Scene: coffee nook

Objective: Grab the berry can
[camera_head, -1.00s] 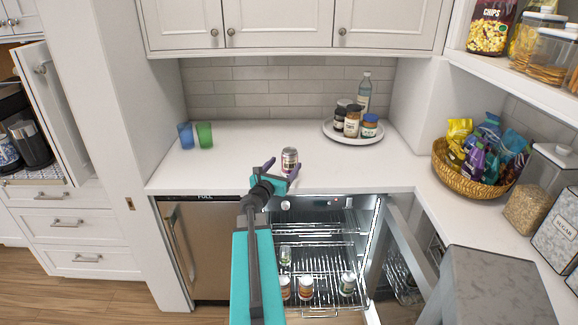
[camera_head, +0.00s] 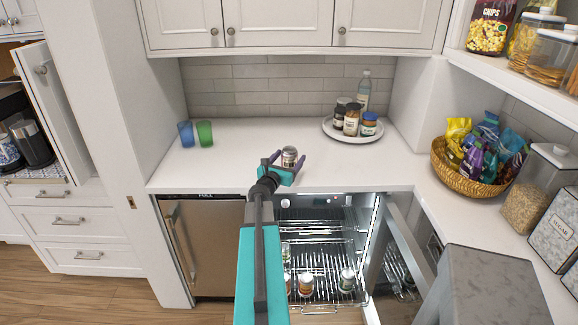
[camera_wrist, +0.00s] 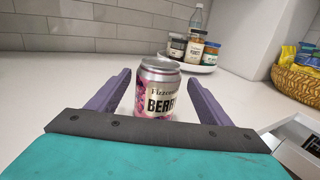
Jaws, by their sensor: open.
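The berry can (camera_wrist: 158,90) stands upright on the white counter, with a silver top and a pink and cream label reading "BERR". It also shows in the head view (camera_head: 289,155), near the counter's front edge. My gripper (camera_wrist: 158,92) is open, with one purple finger on each side of the can. In the head view my gripper (camera_head: 288,160) reaches the can from the front. A gap shows between the can and each finger in the wrist view. The can's lower edge is partly hidden by the gripper's body.
An open fridge (camera_head: 320,250) with several cans on its racks is below the counter. A blue glass (camera_head: 186,134) and a green glass (camera_head: 204,133) stand at left. A round tray (camera_head: 340,136) of jars is behind; a snack basket (camera_head: 470,182) is at right.

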